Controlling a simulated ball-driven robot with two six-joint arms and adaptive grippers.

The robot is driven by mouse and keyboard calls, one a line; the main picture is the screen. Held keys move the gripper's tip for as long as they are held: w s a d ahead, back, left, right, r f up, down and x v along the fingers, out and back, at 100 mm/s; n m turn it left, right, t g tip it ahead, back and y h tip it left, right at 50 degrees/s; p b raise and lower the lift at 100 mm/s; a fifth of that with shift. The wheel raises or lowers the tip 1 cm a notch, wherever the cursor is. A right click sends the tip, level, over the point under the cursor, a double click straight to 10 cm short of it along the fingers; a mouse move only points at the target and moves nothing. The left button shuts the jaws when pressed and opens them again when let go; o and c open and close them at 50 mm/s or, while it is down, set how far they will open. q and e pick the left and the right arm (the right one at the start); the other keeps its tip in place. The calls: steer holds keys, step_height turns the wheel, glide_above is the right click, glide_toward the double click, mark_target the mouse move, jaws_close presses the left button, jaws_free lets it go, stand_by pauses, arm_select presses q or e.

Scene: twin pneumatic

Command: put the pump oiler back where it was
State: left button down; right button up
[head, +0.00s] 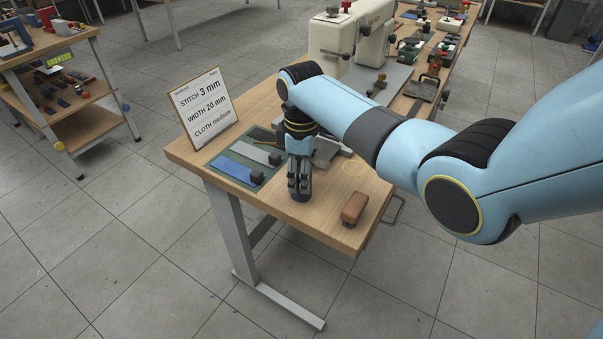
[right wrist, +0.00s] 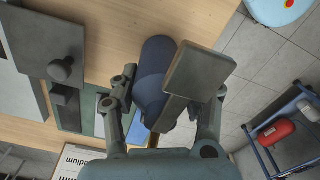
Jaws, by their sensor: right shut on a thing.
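My right gripper (head: 300,182) points down over the front part of the wooden table, right of the green mat. It is shut on the pump oiler, whose dark blue rounded body (right wrist: 157,68) shows between the fingers (right wrist: 165,105) in the right wrist view. In the head view only a dark lower end of the oiler (head: 300,197) shows below the fingers; I cannot tell whether it touches the table. My left gripper is not in view.
The green mat (head: 219,161) holds a blue strip (head: 236,171) and a grey strip with dark blocks. A sign (head: 204,107) stands behind it. A brown block (head: 354,207) lies near the front right edge.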

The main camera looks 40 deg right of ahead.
steer(key=shift+f, duration=0.15)
steer(key=o, duration=1.1)
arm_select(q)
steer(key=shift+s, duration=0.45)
arm_select(e)
steer(key=o, duration=0.3)
step_height(320, 180, up, 12)
steer(key=shift+r+p, duration=0.2)
steer(key=shift+p, duration=0.15)
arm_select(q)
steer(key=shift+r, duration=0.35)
